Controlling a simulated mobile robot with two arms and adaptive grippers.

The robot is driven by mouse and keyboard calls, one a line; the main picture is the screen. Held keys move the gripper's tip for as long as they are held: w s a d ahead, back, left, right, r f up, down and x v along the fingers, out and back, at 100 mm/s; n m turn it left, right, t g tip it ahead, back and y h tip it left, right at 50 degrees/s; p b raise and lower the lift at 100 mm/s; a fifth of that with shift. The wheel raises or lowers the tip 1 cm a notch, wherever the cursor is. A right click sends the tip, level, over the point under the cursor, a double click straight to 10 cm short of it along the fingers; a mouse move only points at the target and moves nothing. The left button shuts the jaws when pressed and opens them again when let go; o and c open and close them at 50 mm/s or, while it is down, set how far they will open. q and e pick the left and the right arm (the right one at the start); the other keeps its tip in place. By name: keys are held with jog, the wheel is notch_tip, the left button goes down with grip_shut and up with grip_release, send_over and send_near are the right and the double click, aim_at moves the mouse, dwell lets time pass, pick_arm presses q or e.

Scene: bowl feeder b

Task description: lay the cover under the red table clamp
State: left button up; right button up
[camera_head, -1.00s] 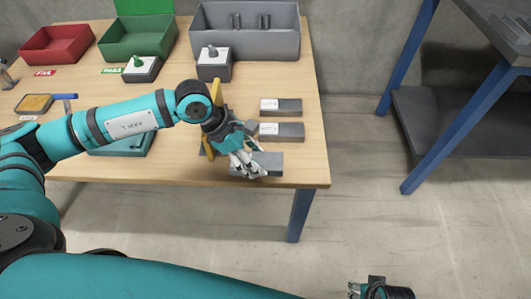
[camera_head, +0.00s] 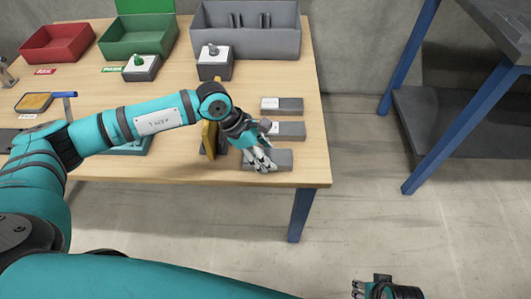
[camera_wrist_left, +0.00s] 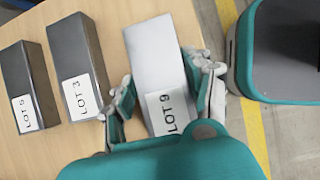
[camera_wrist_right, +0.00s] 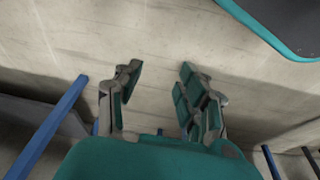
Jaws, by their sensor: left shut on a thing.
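My left gripper (camera_head: 260,158) is at the table's front right. In the left wrist view its fingers (camera_wrist_left: 160,98) are shut on the two sides of a grey block labelled LOT 9 (camera_wrist_left: 157,57). The block also shows in the head view (camera_head: 280,160), partly behind the fingers; I cannot tell whether it touches the table. A yellow upright piece (camera_head: 209,138) on a dark base stands just left of the gripper, partly behind my arm. I can make out neither a red table clamp nor a separate cover. My right gripper (camera_wrist_right: 157,90) is open and empty above the floor.
Blocks LOT 3 (camera_wrist_left: 80,65) and LOT 5 (camera_wrist_left: 28,85) lie beside LOT 9. Red (camera_head: 52,47), green (camera_head: 130,46) and grey (camera_head: 280,43) bins stand at the back, with two knobbed boxes (camera_head: 141,68) (camera_head: 214,65) in front. A blue-legged shelf (camera_head: 440,125) stands right, across open floor.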

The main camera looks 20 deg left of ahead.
pick_arm(q)
jog(key=o, duration=1.4)
jog(key=shift+o, duration=0.2)
jog(key=shift+r, duration=0.1)
